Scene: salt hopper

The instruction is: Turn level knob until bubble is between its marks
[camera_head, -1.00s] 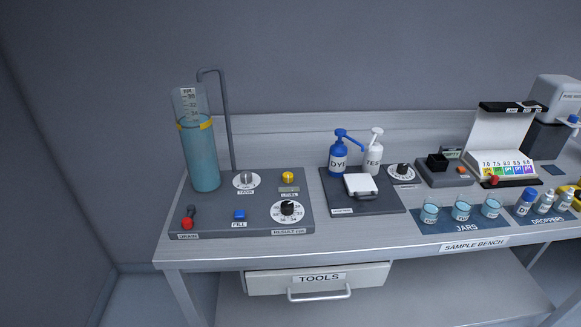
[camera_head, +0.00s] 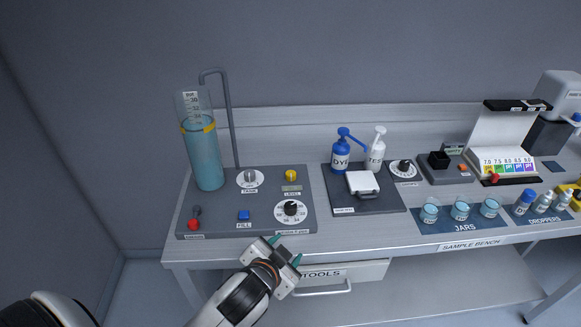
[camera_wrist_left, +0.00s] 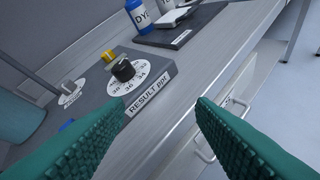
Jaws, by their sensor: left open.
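The yellow level knob (camera_head: 291,174) stands at the back right of the grey panel (camera_head: 270,224), above a small level window (camera_head: 291,188) labelled LEVEL. The bubble and its marks are too small to make out. In the left wrist view the yellow knob (camera_wrist_left: 108,57) shows partly behind the black result dial (camera_wrist_left: 123,71). My left gripper (camera_head: 286,246) is open and empty, in front of the panel's front edge and apart from the knob. Its green fingers frame the wrist view (camera_wrist_left: 160,125). My right gripper is not in view.
A tall blue-filled cylinder (camera_head: 205,158) and a bent pipe (camera_head: 228,120) stand at the panel's left. The panel also holds a tare dial (camera_head: 250,178), blue fill button (camera_head: 244,215) and red drain lever (camera_head: 194,224). Bottles (camera_head: 341,152) stand to the right.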

